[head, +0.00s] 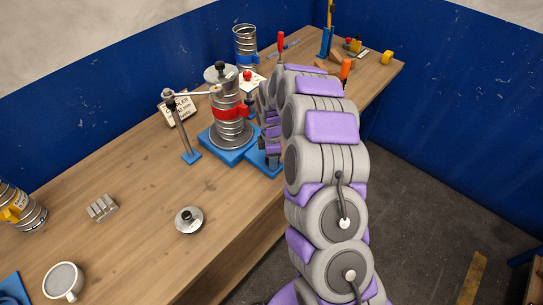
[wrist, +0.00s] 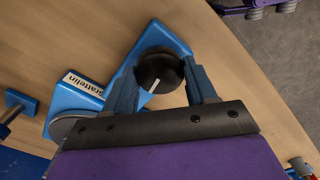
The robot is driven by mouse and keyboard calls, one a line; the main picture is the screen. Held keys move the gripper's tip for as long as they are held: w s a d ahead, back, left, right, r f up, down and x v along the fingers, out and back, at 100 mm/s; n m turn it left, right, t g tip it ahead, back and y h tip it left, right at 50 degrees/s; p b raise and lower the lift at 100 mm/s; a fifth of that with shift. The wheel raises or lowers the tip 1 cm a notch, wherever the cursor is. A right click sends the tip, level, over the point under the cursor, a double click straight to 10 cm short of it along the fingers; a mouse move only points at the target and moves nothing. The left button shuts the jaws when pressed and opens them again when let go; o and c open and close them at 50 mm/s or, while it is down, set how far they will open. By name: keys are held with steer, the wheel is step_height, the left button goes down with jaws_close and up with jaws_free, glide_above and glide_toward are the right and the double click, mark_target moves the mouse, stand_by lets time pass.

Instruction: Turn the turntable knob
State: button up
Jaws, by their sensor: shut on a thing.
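The turntable knob (wrist: 160,73) is black and round with a white pointer line, on the end of a blue base (wrist: 152,40) in the wrist view. My gripper (wrist: 163,83) has its two blue fingers on either side of the knob and is shut on it. In the head view the blue turntable base (head: 226,147) carries a metal duct stack (head: 229,130) with a red clamp band (head: 229,112). The knob and my fingertips are hidden behind my arm there.
A post with a swing arm (head: 180,125) stands left of the stack. A round metal part (head: 188,220), a grey block (head: 102,208) and a white mug (head: 64,281) sit on the wooden bench (head: 130,240).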

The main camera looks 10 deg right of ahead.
steer(key=shift+w, duration=0.1)
steer(key=o, duration=1)
steer(key=shift+o, duration=0.2)
step_height(320, 180, up, 17)
steer(key=p, duration=0.1)
steer(key=shift+r, duration=0.15)
steer(key=s+a+r+m+b, duration=0.15)
steer(key=s+r+m, duration=0.3)
steer(key=s, duration=0.55)
steer(key=s+m+g+b, duration=0.1)
steer(key=s+m, duration=0.5)
steer(key=s, duration=1)
steer(key=s+d+f+m+b, duration=0.1)
steer(key=s+m, duration=0.5)
steer(key=s, duration=1)
steer(key=shift+d+f+g+b, duration=0.15)
steer(key=shift+d+g+b, duration=0.15)
steer(key=shift+g+b, duration=0.1)
